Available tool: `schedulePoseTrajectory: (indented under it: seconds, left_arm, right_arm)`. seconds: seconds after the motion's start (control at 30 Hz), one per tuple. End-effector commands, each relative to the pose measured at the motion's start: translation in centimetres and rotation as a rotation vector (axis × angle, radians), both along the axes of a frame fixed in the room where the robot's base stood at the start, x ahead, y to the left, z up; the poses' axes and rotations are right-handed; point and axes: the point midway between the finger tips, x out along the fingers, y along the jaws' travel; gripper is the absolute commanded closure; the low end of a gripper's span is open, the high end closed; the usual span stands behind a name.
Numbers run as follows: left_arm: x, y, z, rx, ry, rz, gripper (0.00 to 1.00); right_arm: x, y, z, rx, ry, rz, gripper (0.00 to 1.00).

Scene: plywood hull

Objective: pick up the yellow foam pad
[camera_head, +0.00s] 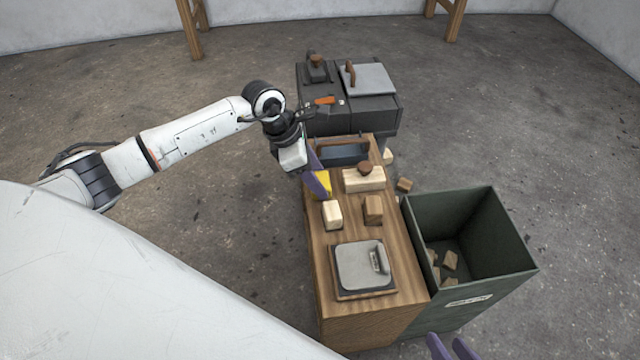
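The yellow foam pad (325,183) is at the left edge of the wooden bench top (320,236), partly hidden by my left gripper. My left gripper (321,181) reaches in from the left, with its purple fingers at the pad, one on the far side and one on the near side. The fingers are apart, but whether they press on the pad cannot be told. My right gripper (451,347) shows only as two separated purple fingertips at the bottom edge, open and empty, away from the pad.
On the bench are a wood block with a brown knob (352,182), a pale block (332,215), a brown block (373,209), a blue-grey trowel-like tool (343,155) and a grey-lidded plate (360,266). A green bin (502,225) stands right. A dark case (350,118) stands behind.

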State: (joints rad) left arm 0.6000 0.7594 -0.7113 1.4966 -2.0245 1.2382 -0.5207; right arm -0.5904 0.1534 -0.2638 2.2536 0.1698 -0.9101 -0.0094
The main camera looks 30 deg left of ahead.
Motion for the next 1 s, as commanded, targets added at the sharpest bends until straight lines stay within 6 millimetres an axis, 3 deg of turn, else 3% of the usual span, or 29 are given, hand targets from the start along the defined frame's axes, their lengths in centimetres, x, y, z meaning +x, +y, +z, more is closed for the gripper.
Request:
schedulePoseTrajectory:
  seconds: [0.03, 0.1, 0.37, 0.47, 0.8, 1.0]
  left_arm:
    - [0.0, 0.0, 0.0, 0.000, 0.000, 0.000, 0.60]
    - [0.0, 0.0, 0.0, 0.000, 0.000, 0.000, 0.70]
    - [0.0, 0.0, 0.3, -0.001, -0.001, 0.000, 0.70]
    - [0.1, 0.0, 1.5, 0.000, -0.003, -0.001, 0.70]
    - [0.0, 0.0, 8.1, 0.001, -0.003, -0.001, 0.70]
    - [0.0, 0.0, 9.9, 0.001, -0.001, 0.000, 0.70]
  right_arm:
    - [0.0, 0.0, 0.0, 0.000, 0.000, 0.000, 0.69]
    - [0.0, 0.0, 0.0, 0.000, -0.001, 0.000, 0.69]
    - [0.1, 0.0, 0.2, 0.000, -0.002, -0.001, 0.69]
    - [0.3, -0.1, 0.8, 0.001, -0.017, -0.007, 0.69]
    - [-0.6, -1.3, 1.5, 0.009, -0.053, -0.069, 0.69]
    - [-0.6, -1.6, 1.7, 0.011, -0.070, -0.083, 0.69]
